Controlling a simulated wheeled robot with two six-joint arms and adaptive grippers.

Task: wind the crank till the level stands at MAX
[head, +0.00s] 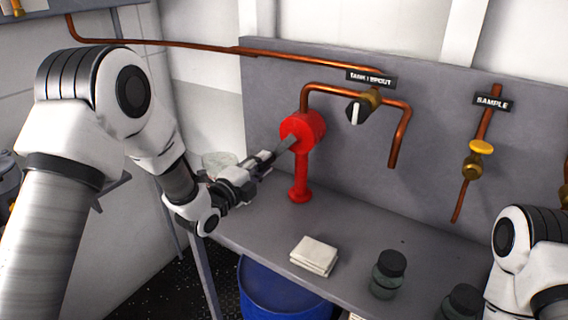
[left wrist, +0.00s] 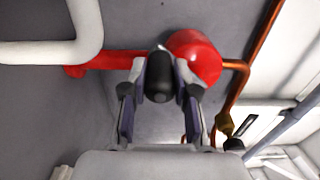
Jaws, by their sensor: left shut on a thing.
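The red crank housing (head: 303,130) stands on a red post in front of the grey back panel. In the left wrist view, the round red housing (left wrist: 194,58) lies just beyond the fingers. My left gripper (head: 268,158) reaches in from the left at the crank. It is shut on the black crank handle (left wrist: 160,85), which shows between its two fingers. In the head view the gripper mostly hides the handle. No level gauge or MAX mark can be made out. My right arm shows at the lower right, but its gripper is out of view.
Copper pipes run from the housing to the TANK SPOUT valve (head: 359,110). A SAMPLE valve (head: 473,163) hangs to the right. A folded cloth (head: 314,255) and dark-lidded jars (head: 388,275) sit on the grey bench (head: 345,225). A blue drum (head: 272,292) stands below.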

